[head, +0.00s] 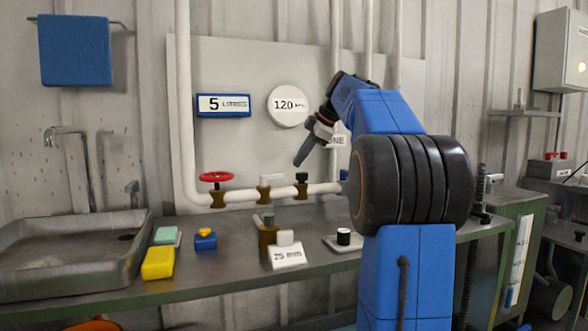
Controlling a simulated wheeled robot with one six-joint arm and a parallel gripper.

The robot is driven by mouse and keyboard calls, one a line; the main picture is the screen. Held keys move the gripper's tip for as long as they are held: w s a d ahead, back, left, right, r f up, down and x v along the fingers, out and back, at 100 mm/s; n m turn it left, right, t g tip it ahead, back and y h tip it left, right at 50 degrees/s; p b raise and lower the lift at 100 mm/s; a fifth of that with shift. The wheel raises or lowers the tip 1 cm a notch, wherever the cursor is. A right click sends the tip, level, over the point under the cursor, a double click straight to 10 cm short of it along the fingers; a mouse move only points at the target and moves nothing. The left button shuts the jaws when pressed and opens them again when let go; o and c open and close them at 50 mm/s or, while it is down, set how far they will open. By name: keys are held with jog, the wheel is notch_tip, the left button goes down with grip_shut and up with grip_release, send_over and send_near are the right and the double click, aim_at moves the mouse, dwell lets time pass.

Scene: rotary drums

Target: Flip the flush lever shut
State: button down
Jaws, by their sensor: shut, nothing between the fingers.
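My gripper (303,157) is shut and empty, pointing down and left in front of the grey back panel, above the pipe. Below it the white pipe (243,197) carries several brass fittings. One has a red handwheel (216,177), one a pale lever-like handle (271,179), and one a dark cap or handle (302,177). My gripper is apart from these, nearest the dark one. A brass piece with a grey top (268,225) stands on the bench. None bears a readable flush label, so I cannot tell which is the flush lever. My arm hides the pipe's right part.
The metal bench (205,270) holds a sink (70,255), a yellow block (158,262), a blue-and-yellow item (205,239), a "25 mm" card (288,256) and a black knob on a plate (343,237). Panel signs read "5 LITRES" (223,104) and "120" (287,106).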

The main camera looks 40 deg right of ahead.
jog(key=shift+v, duration=1.35)
jog(key=shift+d, duration=0.1)
